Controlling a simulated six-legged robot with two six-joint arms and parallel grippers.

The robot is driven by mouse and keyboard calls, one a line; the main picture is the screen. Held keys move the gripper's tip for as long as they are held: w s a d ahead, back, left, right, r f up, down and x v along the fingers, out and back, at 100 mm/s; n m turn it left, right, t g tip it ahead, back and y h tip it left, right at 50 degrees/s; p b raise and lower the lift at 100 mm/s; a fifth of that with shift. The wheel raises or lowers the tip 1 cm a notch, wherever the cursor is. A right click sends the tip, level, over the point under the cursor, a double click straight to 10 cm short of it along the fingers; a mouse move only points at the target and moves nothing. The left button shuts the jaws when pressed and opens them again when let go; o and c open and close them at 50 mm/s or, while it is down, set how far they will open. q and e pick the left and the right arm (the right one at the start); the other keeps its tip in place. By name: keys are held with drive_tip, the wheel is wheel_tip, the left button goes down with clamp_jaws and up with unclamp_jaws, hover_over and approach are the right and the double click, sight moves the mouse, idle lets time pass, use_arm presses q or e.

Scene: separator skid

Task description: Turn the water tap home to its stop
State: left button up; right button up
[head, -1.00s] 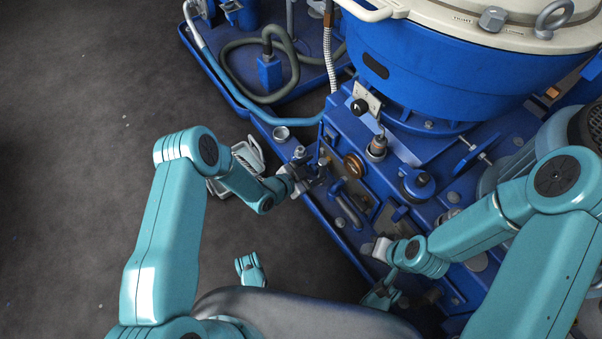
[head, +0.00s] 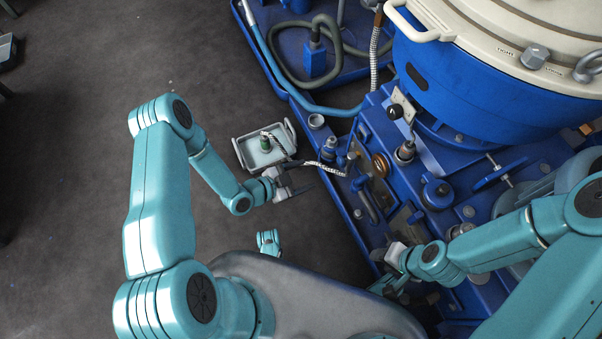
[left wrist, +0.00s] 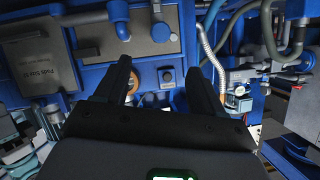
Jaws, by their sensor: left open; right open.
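I cannot tell for certain which fitting is the water tap. A small blue upright fitting (head: 330,149) stands at the skid's near edge in the head view, and a braided hose (head: 322,165) runs to the fittings just beside it. My left gripper (head: 304,188) is open and empty, over the floor to the left of these fittings and apart from them. In the left wrist view its two dark fingers (left wrist: 165,78) are spread, with the blue panel beyond. My right gripper (head: 388,258) is open at the lower skid; its fingers are mostly hidden.
A grey tray (head: 243,157) with a green-topped item (head: 265,144) lies on the floor beside the skid. The large blue bowl (head: 465,85) stands behind.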

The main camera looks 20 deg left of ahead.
use_arm(q)
drive_tip(key=w+d+f+n+b, duration=0.1)
drive_tip(key=w+d+f+b, duration=0.1)
drive_tip(key=w+d, duration=0.1)
drive_tip(key=w+d+f+n+g+h+b, duration=0.1)
drive_tip(key=w+d+f+b, duration=0.1)
drive_tip(key=w, duration=0.2)
drive_tip(key=w+d+f+n+g+h+b, duration=0.1)
drive_tip(key=w+d+n+b, duration=0.1)
drive_tip(key=w+d, duration=0.1)
drive_tip(key=shift+w+d+f, duration=0.2)
drive_tip(key=shift+w, duration=0.2)
drive_tip(key=shift+w+d+f, duration=0.15)
drive_tip(key=shift+w+f, duration=0.05)
drive_tip(key=shift+w, duration=0.2)
drive_tip(key=shift+w+d+b, duration=0.3)
drive_tip(key=shift+d, duration=0.05)
use_arm(e)
drive_tip(key=w+f+t, duration=0.1)
drive_tip(key=w+f, duration=0.4)
drive_tip(key=f, duration=0.1)
drive_tip(key=shift+f+t, duration=0.3)
drive_tip(key=shift+t, duration=0.1)
drive_tip(key=shift+w+d, duration=0.1)
use_arm(q)
drive_tip(key=c, duration=1)
